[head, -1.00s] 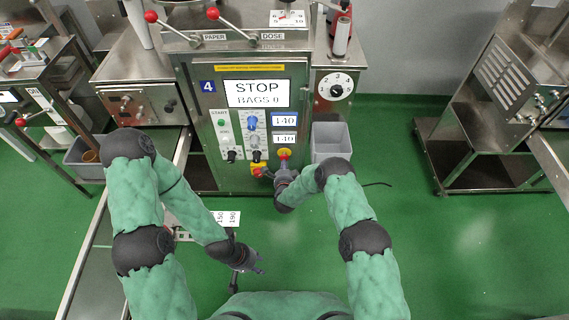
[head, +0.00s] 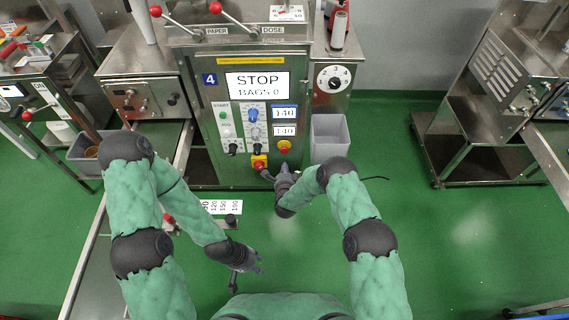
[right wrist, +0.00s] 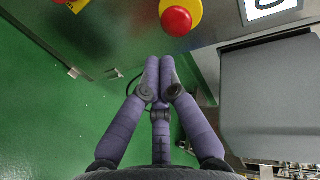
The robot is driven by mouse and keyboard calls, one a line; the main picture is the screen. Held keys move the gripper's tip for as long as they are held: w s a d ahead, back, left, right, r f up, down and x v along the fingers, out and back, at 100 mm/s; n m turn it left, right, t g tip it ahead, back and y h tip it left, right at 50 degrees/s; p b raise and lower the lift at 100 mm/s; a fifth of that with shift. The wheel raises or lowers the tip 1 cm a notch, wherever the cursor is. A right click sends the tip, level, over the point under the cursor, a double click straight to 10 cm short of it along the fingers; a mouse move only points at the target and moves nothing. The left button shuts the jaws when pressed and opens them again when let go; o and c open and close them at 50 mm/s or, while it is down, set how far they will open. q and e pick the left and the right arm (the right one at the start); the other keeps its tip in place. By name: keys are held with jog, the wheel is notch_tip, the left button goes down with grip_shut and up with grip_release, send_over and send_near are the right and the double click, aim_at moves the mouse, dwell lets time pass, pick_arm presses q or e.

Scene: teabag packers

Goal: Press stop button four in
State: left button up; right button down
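The steel machine front with the blue 4 plate (head: 209,80) stands ahead, its screen (head: 258,84) reading STOP, BAGS 0. A red button on a yellow base (head: 284,146) sits at its lower right. A red knob on a yellow plate (head: 259,162) is lower left of it. My right gripper (head: 272,176) is just below both, apart from the button in the head view. In the right wrist view the gripper's fingers (right wrist: 160,62) are together and empty, with the red button (right wrist: 177,20) beyond the tips. My left gripper (head: 257,264) hangs low over the floor; its fingers are too small to judge.
A grey bin (head: 330,150) stands right of the machine front and also fills the right side of the right wrist view (right wrist: 265,100). A steel conveyor edge (head: 80,262) runs along the left. Green floor is open to the right.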

jog(key=p+v, duration=0.2)
jog(key=v, duration=0.5)
jog(key=shift+s, duration=0.15)
jog(key=shift+f, duration=0.1)
jog(key=s+d+r+n+g+y+p, duration=0.1)
jog(key=s+d+n+g, duration=0.2)
jog(key=s, duration=0.8)
jog(key=s+d+r+n+g+y+p, duration=0.1)
jog(key=s+d+r+n+g, duration=0.1)
jog(key=s+n+g, duration=0.4)
jog(key=s+d+r+n+g+y+p, duration=0.1)
jog(key=s+d+n+g, duration=0.3)
jog(key=s, duration=1.2)
jog(key=r+n+g+y, duration=0.1)
jog(key=n, duration=0.1)
jog(key=shift+s+n, duration=0.15)
jog(key=shift+n, duration=0.15)
